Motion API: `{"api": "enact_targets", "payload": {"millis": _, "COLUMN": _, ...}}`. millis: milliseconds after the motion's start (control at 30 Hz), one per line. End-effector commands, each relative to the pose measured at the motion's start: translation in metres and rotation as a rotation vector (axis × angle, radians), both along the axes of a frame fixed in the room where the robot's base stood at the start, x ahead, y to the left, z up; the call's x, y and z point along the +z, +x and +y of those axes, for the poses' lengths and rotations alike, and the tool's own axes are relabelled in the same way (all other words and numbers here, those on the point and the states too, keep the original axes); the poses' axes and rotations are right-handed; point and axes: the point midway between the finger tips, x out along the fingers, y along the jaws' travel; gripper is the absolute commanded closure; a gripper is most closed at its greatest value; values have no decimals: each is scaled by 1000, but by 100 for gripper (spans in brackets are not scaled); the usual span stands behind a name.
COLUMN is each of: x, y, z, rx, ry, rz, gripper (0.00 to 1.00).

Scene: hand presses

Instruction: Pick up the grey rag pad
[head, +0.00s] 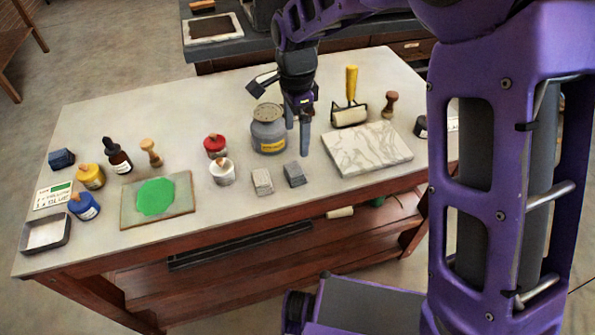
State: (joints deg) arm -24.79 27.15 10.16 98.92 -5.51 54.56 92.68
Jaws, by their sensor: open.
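Two small folded pads lie side by side near the front edge of the table. The darker one, the grey rag pad (294,174), is on the right; a paler, off-white pad (262,182) is just left of it. My gripper (300,138) points down above the table, behind the grey pad in the picture and apart from it. It is open, with nothing seen between its fingers. The fingers partly overlap in this view, in front of the grey jar's right side.
A grey jar (268,135) stands close left of my gripper. A marble slab (367,148) lies to the right, with a yellow-handled roller (350,98) behind it. A white pot (222,172) and red pot (215,146) stand left of the pads. A green-inked plate (128,214) lies farther left.

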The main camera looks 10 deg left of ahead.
Motion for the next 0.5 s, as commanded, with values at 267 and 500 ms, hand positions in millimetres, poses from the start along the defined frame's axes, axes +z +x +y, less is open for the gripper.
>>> {"api": "enact_targets", "payload": {"millis": 267, "x": -61, "y": 0, "z": 0, "rx": 1, "ry": -2, "rz": 1, "gripper": 0}}
{"api": "enact_targets", "payload": {"millis": 500, "x": -82, "y": 0, "z": 0, "rx": 2, "ry": -1, "rz": -2, "gripper": 0}}
